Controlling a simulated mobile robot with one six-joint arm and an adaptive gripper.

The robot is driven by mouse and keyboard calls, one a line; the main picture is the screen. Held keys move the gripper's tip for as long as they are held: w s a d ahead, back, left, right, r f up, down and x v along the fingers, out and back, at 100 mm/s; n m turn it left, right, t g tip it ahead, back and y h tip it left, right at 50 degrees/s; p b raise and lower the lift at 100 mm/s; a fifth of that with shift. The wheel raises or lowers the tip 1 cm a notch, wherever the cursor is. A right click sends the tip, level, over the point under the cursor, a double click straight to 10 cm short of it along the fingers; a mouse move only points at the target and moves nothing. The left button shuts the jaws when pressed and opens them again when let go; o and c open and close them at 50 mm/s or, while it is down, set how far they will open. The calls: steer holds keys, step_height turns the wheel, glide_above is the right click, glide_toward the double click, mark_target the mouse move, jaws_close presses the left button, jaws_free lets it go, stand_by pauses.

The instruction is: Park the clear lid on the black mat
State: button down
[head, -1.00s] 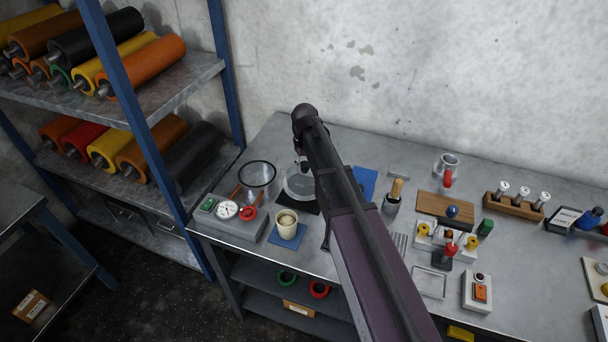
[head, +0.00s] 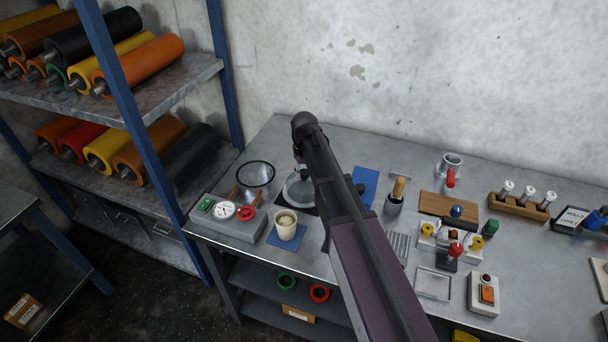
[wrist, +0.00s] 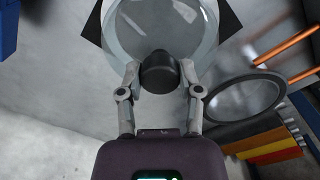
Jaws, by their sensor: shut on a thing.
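The clear lid (wrist: 158,28) is a round transparent disc with a black knob (wrist: 159,72), seen in the wrist view. My gripper (wrist: 160,75) is shut on the knob, with a finger on each side of it. In the head view the lid (head: 298,189) shows beside my arm, over the black mat (head: 310,211). Dark mat corners (wrist: 231,18) show past the lid's edge in the wrist view. My gripper (head: 301,168) is partly hidden behind my arm in the head view. I cannot tell whether the lid touches the mat.
A dark-rimmed clear drum (head: 256,175) with orange bars stands left of the lid. A blue mat (head: 366,185) and a brush holder (head: 393,203) are to the right.

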steer(key=shift+f, duration=0.15)
steer(key=shift+c, duration=1.3)
jaws_free()
step_height(320, 180, up, 12)
steer(key=p, duration=1.2)
steer(key=shift+r, duration=0.2)
steer(key=s+d+m, duration=0.2)
steer(key=s+d, duration=0.5)
steer(key=s, duration=0.3)
steer(key=s+d+m, duration=0.2)
steer(key=s+d, duration=0.5)
steer(key=s, duration=0.3)
steer(key=shift+s+d+m, duration=0.25)
steer(key=shift+s+m, duration=0.05)
